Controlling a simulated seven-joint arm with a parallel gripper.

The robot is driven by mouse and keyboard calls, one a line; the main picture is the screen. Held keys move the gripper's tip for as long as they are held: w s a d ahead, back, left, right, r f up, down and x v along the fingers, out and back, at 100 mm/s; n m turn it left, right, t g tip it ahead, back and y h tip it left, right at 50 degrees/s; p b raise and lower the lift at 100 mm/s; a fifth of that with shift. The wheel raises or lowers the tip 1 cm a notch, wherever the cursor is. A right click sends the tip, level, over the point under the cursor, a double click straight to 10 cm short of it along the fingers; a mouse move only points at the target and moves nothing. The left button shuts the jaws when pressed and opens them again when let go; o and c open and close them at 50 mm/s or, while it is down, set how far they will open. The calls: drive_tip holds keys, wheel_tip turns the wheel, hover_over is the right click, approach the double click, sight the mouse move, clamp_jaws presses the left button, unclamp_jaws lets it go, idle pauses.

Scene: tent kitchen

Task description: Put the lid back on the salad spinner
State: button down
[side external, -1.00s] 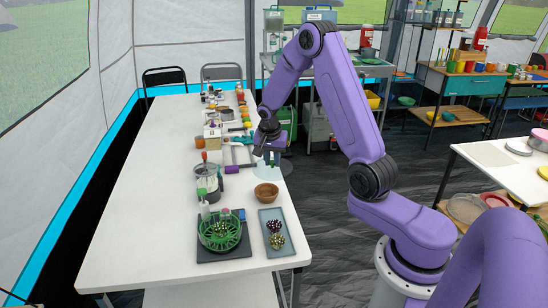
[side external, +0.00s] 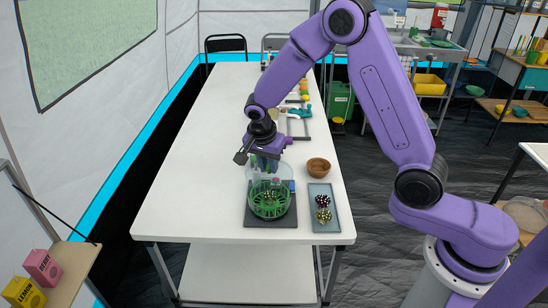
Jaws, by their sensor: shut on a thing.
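The salad spinner (side external: 268,203) is a green slotted basket, seemingly in a clear bowl, on a dark square mat (side external: 254,219) near the table's front edge. My gripper (side external: 266,163) is above the spinner, pointing down and shut on the lid (side external: 258,174), a pale see-through disc. The lid is over the spinner's back part and overlaps it in the picture. I cannot tell whether the lid touches the rim. The fingertips are small and partly hidden against the lid.
A wooden bowl (side external: 318,167) stands right of the spinner. A grey tray (side external: 326,226) beside the mat holds dark and yellowish clusters (side external: 323,208). More items line the table behind my arm. The table's left side (side external: 205,150) is clear.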

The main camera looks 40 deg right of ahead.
sight(268, 175)
drive_tip(key=shift+f, duration=2.85)
drive_tip(key=shift+f, duration=0.2)
drive_tip(key=shift+c, duration=2.2)
unclamp_jaws()
drive_tip(key=shift+r, duration=3.5)
